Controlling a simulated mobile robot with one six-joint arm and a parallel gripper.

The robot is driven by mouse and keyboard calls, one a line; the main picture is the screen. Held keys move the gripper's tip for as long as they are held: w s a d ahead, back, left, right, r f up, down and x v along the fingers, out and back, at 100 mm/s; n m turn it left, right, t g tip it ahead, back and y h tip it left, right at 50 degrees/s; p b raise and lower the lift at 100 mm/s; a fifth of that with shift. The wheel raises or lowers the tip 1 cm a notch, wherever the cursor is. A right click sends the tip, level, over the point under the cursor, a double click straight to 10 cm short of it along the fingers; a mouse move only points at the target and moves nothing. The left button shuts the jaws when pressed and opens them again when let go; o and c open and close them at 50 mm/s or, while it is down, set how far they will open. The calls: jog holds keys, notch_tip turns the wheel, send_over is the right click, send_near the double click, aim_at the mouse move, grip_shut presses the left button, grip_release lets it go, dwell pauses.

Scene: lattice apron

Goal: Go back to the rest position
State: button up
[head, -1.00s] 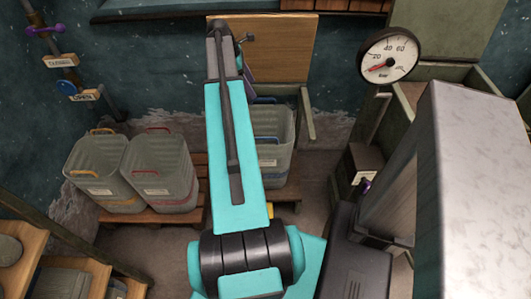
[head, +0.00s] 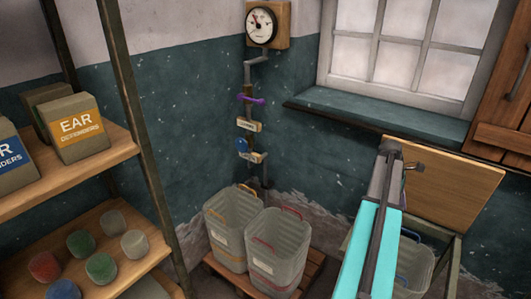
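My arm shows at the lower right of the head view as a turquoise link with a dark rod along it. Its upper end is a dark grey joint in front of a wooden board (head: 455,192). A small dark part that may belong to my gripper shows beside that joint, but its fingers cannot be made out. I see nothing held. The arm covers part of a grey bin (head: 414,268) behind it.
Two grey bins, one with an orange handle (head: 231,222) and one with a red handle (head: 277,250), stand on a wooden pallet (head: 222,277). A shelf (head: 120,142) stands left. A gauge (head: 261,25) and valve pipe are on the wall, left of a window (head: 405,50).

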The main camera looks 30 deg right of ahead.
jog(key=w+a+f+m+t, duration=0.1)
jog(key=w+a+f, duration=0.3)
jog(key=w+a, duration=0.4)
jog(key=w+a+f+t, duration=0.1)
jog(key=w+a+f, duration=0.3)
jog(key=w+a, duration=0.45)
jog(key=w+a+f+m+t, duration=0.1)
jog(key=w+a+f, duration=0.4)
jog(key=a, duration=0.6)
jog(key=w+a+f+m+y, duration=0.1)
jog(key=a+f, duration=0.2)
jog(key=a, duration=0.9)
jog(key=a+f+m+t, duration=0.1)
jog(key=a+f, duration=0.2)
jog(key=a, duration=1)
jog(key=w+a+f+m+y, duration=0.1)
jog(key=a+f, duration=0.2)
jog(key=a, duration=0.9)
jog(key=s+f+g, duration=0.2)
jog(key=s+f, duration=0.7)
jog(key=s, duration=0.3)
jog(key=s+f+g, duration=0.3)
jog(key=s+f, duration=0.6)
jog(key=s, duration=0.4)
jog(key=shift+d, duration=0.1)
